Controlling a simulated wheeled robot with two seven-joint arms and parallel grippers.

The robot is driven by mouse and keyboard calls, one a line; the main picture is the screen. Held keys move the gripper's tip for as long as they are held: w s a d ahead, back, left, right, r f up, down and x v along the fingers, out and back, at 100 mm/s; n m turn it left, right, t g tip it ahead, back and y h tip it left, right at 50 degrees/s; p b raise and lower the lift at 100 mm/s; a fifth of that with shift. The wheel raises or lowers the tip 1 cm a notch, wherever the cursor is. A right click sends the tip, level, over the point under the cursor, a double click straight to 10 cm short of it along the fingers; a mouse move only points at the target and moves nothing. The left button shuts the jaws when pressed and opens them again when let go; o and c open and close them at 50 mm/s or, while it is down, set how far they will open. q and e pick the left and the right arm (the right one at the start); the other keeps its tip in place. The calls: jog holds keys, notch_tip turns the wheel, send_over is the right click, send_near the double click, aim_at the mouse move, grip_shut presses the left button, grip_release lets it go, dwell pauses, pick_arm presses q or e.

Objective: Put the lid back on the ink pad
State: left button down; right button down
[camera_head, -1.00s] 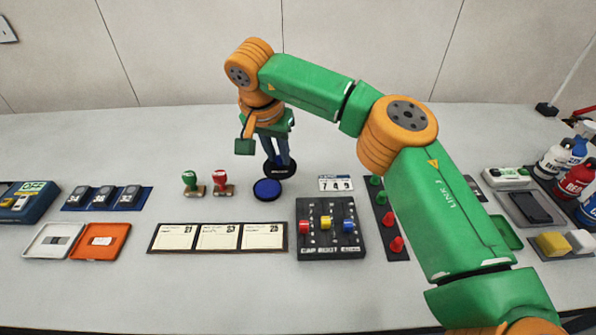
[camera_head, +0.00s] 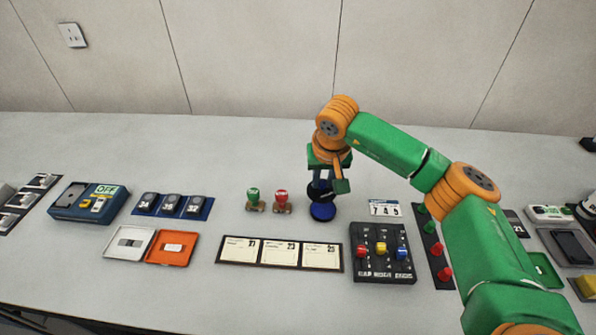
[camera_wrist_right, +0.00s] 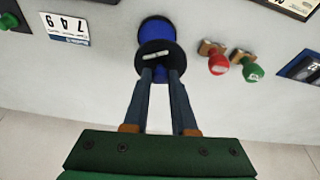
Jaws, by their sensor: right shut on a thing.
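The ink pad (camera_head: 322,212) is a round blue pad on the table. It also shows in the right wrist view (camera_wrist_right: 157,28), partly covered by the lid. The lid (camera_wrist_right: 154,50) is a dark round disc with a pale bar mark on top. My right gripper (camera_wrist_right: 160,74) points down and is shut on the lid, with a bit of blue between its fingertips. In the head view the lid (camera_head: 319,193) overlaps the far side of the pad. I cannot tell whether lid and pad touch. My left gripper is not in view.
Green (camera_head: 254,199) and red (camera_head: 283,201) stamps stand left of the pad. A card strip (camera_head: 280,270) lies in front, and a black box with coloured knobs (camera_head: 383,271) stands front right. A small number card (camera_head: 384,208) lies to the right.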

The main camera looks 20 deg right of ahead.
aim_at(327, 194)
jog(key=shift+s+d+f+b, duration=0.3)
jog(key=shift+d+f+b, duration=0.05)
jog(key=shift+f+b, duration=0.15)
notch_tip(327, 194, down, 4)
jog(key=b, duration=0.3)
jog(key=shift+w+f+b, duration=0.1)
jog(key=shift+f+b, duration=0.15)
jog(key=shift+b, duration=0.1)
jog(key=shift+f, duration=0.45)
jog(key=shift+f+b, duration=0.1)
jog(key=shift+b, duration=0.2)
dwell(0.7)
jog(key=shift+c, duration=0.8)
grip_release()
